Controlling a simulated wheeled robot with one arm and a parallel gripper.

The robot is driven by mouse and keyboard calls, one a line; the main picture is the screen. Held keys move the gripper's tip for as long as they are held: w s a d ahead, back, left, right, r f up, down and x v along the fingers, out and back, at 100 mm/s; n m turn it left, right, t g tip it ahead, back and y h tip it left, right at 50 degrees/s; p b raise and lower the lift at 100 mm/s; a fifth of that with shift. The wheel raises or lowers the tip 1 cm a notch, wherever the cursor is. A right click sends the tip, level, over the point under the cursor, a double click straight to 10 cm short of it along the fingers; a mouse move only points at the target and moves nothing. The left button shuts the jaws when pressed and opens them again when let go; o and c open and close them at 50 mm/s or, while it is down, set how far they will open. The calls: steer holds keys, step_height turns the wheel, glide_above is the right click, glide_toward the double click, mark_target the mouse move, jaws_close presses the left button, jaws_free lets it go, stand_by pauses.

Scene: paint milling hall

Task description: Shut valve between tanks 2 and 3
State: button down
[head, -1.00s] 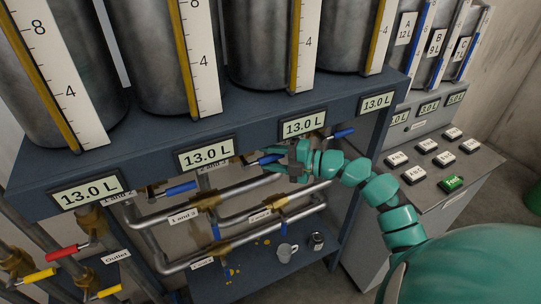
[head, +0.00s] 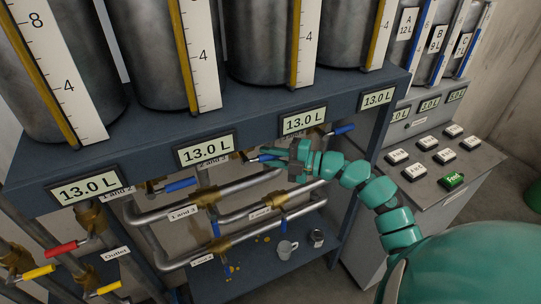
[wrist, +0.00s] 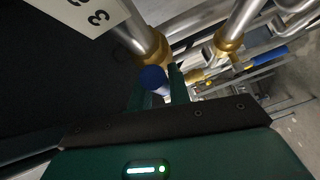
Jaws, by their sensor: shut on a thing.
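A valve with a blue handle (head: 266,158) sits on the pipework under the tank shelf, just right of a partly hidden label that seems to read "2 and 3" (head: 212,162). My gripper (head: 284,157) reaches in from the right and is shut on this blue handle. In the wrist view the round blue end of the handle (wrist: 152,78) shows between my two fingers (wrist: 163,88). A brass fitting lies just beyond it. My gripper hides part of the valve in the head view, so its exact angle is hard to tell.
Another blue handle (head: 180,184) lies to the left, and one (head: 344,129) to the right behind my gripper. Pipes with brass valves (head: 205,199) run below. A button console (head: 440,165) stands at right.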

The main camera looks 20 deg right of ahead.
steer(key=a+f+m+t+h+b, duration=0.3)
steer(key=m+t+b, duration=0.3)
steer(key=m, duration=0.5)
steer(key=a+f+m+t+h+b, duration=0.3)
steer(key=m+t+b, duration=0.4)
steer(key=m, duration=0.4)
steer(key=shift+s+a+f+m+t+h, duration=0.25)
steer(key=shift+a+t+h, duration=0.25)
steer(key=shift+t, duration=0.4)
steer(key=shift+w+r, duration=0.1)
steer(key=c, duration=1.3)
jaws_free()
